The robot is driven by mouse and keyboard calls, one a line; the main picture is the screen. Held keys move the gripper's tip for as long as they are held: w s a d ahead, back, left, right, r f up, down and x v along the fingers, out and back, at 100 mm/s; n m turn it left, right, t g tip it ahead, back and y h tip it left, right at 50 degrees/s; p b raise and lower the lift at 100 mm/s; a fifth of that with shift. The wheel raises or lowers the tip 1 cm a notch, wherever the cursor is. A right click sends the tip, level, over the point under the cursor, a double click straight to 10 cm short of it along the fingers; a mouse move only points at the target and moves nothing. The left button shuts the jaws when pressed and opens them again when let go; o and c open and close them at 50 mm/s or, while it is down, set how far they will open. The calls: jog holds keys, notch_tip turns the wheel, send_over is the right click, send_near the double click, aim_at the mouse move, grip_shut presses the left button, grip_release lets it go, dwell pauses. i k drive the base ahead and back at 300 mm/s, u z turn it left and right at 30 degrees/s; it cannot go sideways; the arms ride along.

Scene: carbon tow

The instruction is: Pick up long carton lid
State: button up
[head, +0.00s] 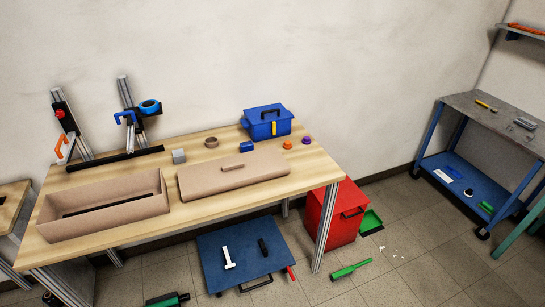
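The long carton lid (205,182) is a flat tan piece with a small raised grip on top. It lies on the wooden table (215,212), right of the long open carton (105,222). The carton is tan too, and a long dark strip (110,204) lies inside it. The lid's left end is close to the carton's right end; I cannot tell whether they touch. My gripper is not in view.
Behind the lid stand a grey block (179,156), a blue toolbox (267,124) and small coloured pieces. Two metal stands (130,103) with clamps rise at the back left.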

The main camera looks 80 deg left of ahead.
aim_at(213, 176)
jog(key=u, duration=0.7)
jog(key=k, duration=0.15)
jog(key=z, duration=3)
jog(key=k, duration=1)
jog(key=z, duration=5.75)
